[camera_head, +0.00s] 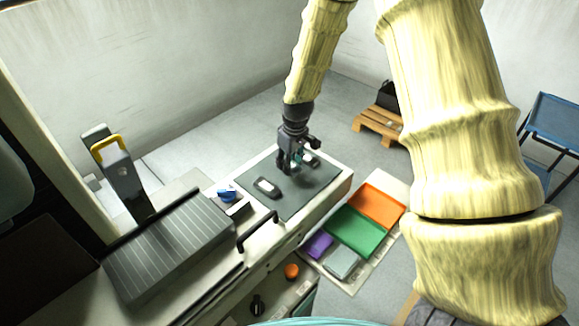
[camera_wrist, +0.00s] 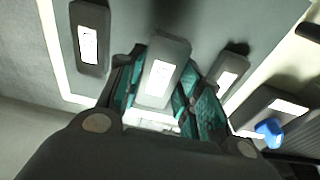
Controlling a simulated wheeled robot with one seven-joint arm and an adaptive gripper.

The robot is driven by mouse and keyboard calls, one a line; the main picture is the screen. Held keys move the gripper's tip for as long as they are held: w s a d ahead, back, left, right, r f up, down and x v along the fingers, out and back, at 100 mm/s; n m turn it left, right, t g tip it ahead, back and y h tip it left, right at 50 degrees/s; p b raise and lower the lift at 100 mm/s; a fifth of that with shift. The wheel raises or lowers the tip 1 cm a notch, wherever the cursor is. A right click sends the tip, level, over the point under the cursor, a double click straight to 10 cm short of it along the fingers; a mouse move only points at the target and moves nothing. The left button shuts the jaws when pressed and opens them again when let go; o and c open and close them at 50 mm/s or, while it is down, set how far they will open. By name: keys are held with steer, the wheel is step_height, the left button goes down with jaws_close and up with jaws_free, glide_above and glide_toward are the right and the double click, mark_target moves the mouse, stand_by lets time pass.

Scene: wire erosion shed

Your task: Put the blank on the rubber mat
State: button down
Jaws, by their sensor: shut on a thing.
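My gripper (camera_head: 297,166) is over the dark rubber mat (camera_head: 290,205) on the pale bench top. In the wrist view its teal-padded fingers (camera_wrist: 157,103) are shut on a grey block with a white label, the blank (camera_wrist: 164,53). I cannot tell whether the blank touches the mat. In the head view the fingers largely hide it. Two similar labelled grey blocks lie on the mat, one to the left of my gripper (camera_head: 266,187) and one just behind it to the right (camera_head: 311,160).
A blue object (camera_head: 227,193) sits beside another labelled block left of the mat. A ribbed grey machine cover (camera_head: 170,250) stands further left. Orange (camera_head: 377,207), green (camera_head: 355,232) and purple (camera_head: 319,245) trays lie lower right. The mat's front part is bare.

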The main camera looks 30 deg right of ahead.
mark_target(293, 166)
steer(key=shift+f+p, duration=0.75)
steer(key=shift+f, duration=0.75)
steer(key=shift+f, duration=0.2)
steer(key=c, duration=1)
jaws_free()
steer(key=shift+o, duration=0.2)
step_height(293, 166, up, 12)
steer(key=s+b, duration=0.1)
steer(key=b, duration=0.3)
steer(key=shift+s+d+r, duration=0.15)
steer(key=shift+s+d, duration=0.05)
